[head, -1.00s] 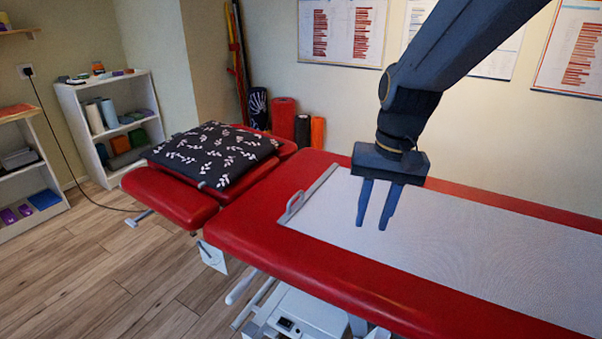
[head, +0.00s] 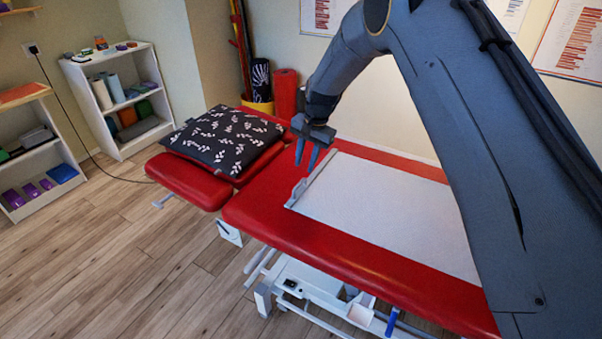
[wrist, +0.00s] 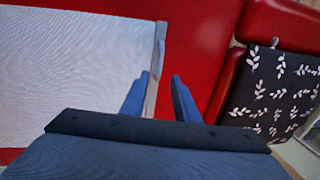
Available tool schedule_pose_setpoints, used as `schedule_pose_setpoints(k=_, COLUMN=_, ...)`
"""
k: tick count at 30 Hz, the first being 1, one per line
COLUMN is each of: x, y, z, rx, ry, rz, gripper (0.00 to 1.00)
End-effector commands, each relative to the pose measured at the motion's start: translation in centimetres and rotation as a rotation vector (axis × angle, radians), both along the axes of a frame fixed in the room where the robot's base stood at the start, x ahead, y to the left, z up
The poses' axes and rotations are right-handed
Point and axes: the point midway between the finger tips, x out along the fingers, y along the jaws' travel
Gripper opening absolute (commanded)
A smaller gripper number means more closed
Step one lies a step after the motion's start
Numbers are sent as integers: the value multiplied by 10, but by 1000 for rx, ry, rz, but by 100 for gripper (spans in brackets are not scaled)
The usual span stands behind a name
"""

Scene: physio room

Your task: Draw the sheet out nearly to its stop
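The white sheet (head: 385,205) lies flat along the red treatment table (head: 300,232). A grey end bar with a small handle (head: 298,190) runs along its edge on the pillow side. My gripper (head: 306,160) is above the table near the far part of that bar, with its two fingers apart and nothing seen between them. In the wrist view the sheet (wrist: 70,70) is at left and the end bar (wrist: 157,70) runs down beside the left finger.
A black leaf-patterned pillow (head: 222,138) lies on the table's head section, just beyond the sheet's end. Bare red padding lies between them. Shelves (head: 118,100) stand at the left wall, and a red roll (head: 285,92) stands behind the table.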

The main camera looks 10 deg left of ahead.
Motion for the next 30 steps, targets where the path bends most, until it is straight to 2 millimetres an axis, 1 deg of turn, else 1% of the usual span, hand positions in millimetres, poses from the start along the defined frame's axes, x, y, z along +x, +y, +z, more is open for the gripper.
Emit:
schedule_pose_setpoints(k=10, x=1, y=9, z=-48, rx=-1, ry=2, rz=1, gripper=28)
schedule_pose_setpoints(k=15, x=3, y=12, z=-63, rx=-1, ry=1, rz=1, gripper=28)
schedule_pose_setpoints(k=19, x=3, y=13, z=-70, rx=-1, ry=1, rz=1, gripper=28)
schedule_pose_setpoints(k=27, x=4, y=13, z=-71, rx=0, ry=0, rz=1, gripper=28)
schedule_pose_setpoints(k=29, x=4, y=13, z=-71, rx=0, ry=0, rz=1, gripper=20)
schedule_pose_setpoints(k=30, x=4, y=13, z=-71, rx=0, ry=0, rz=1, gripper=13)
